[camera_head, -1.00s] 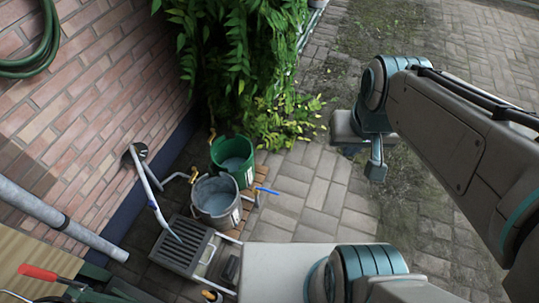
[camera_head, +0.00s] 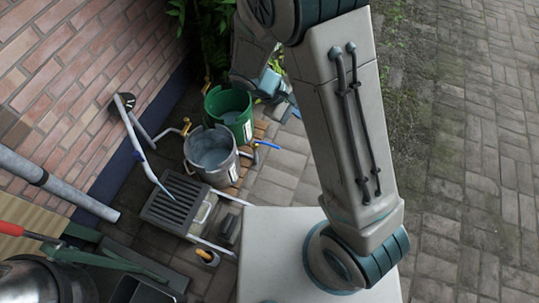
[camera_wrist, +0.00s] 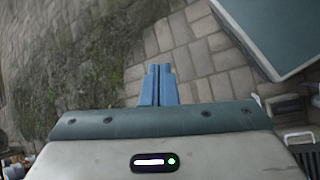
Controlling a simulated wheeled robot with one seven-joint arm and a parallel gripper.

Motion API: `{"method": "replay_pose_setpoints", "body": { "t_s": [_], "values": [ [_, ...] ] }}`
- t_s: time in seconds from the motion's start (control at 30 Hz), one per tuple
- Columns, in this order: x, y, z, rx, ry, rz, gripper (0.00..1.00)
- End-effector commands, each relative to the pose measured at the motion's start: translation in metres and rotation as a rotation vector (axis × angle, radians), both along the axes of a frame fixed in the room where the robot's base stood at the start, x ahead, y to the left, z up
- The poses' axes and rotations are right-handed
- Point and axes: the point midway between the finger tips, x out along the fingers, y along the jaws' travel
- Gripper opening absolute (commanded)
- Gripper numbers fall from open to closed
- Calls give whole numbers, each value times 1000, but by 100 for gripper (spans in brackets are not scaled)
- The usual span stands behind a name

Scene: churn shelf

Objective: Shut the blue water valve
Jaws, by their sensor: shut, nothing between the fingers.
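The blue valve handle (camera_head: 267,144) is a thin bar on a short pale metal fitting just right of the grey bucket, low over the paving. Its exact angle to the pipe is too small to tell. My gripper (camera_head: 290,112) is beyond and to the right of the valve in the head view, partly hidden by my arm. In the wrist view my gripper's blue fingers (camera_wrist: 158,70) are together with nothing between them, over bare paving. The valve is not seen in the wrist view.
A grey bucket (camera_head: 189,156) and a green bucket (camera_head: 212,107) stand beside the valve. A yellow-handled tap (camera_head: 186,127) is left of them. A slatted grate (camera_head: 172,209) lies nearer. The brick wall (camera_head: 70,80) bounds the left. Open paving (camera_head: 470,150) lies right.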

Motion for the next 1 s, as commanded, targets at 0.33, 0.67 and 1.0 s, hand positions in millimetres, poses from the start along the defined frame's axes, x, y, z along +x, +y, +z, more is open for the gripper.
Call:
{"method": "replay_pose_setpoints", "body": {
  "t_s": [0.33,0.67,1.0],
  "values": [
    [19,53,-160,-350,92,440,0],
    [19,100,-306,-678,117,896,0],
    [4,131,-434,-961,108,1327,0]
  ]
}}
